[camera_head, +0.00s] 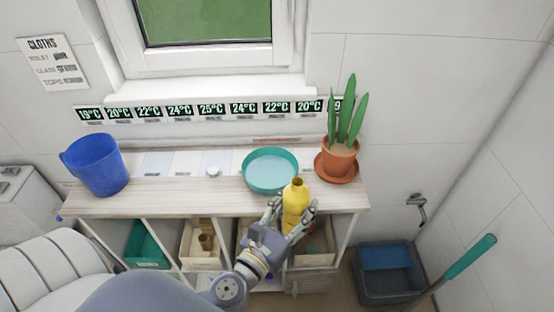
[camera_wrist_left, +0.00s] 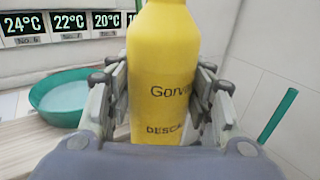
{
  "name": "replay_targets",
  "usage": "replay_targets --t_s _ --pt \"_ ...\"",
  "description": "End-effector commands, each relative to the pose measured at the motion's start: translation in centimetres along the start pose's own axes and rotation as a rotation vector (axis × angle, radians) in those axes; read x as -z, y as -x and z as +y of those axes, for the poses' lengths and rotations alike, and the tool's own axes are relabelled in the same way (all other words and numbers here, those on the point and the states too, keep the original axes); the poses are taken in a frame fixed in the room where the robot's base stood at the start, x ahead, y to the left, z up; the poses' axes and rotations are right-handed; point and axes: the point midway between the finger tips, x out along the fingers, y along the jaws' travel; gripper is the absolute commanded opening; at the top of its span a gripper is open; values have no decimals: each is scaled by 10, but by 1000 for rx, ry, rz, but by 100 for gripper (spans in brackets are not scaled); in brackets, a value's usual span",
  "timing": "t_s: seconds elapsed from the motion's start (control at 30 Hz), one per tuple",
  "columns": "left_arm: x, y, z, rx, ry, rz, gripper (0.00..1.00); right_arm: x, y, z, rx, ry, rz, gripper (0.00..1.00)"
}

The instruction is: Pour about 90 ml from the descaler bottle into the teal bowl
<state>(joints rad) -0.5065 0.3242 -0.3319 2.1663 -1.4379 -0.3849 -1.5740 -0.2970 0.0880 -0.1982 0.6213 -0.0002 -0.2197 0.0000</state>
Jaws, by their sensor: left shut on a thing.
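The yellow descaler bottle (camera_head: 295,203) is upright in my left gripper (camera_head: 294,216), in front of the cabinet top. In the left wrist view the bottle (camera_wrist_left: 163,75) fills the middle, with part of a "DESCA..." label showing. The fingers of my left gripper (camera_wrist_left: 163,105) are closed on both its sides. The teal bowl (camera_head: 247,180) stands on the cabinet top, just behind and left of the bottle. The bowl's rim also shows at the left of the wrist view (camera_wrist_left: 36,98). Its inside looks pale teal; I cannot tell whether it holds liquid. My right gripper is not in view.
A potted plant in a terracotta pot (camera_head: 337,163) stands right of the bowl. Temperature displays (camera_head: 180,111) line the wall behind. Open compartments with bins lie below the top.

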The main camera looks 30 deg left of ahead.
Motion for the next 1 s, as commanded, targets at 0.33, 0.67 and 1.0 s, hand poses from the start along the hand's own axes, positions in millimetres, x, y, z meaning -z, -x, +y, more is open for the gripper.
replay_targets --t_s 0.33,0.67,1.0 --pt "-15 -105 28 11 -17 -4 11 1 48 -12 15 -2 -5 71" --pt "-26 -151 55 -14 -26 -4 11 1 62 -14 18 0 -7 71" --pt "-26 -153 56 -16 -24 -5 11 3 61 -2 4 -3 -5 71"
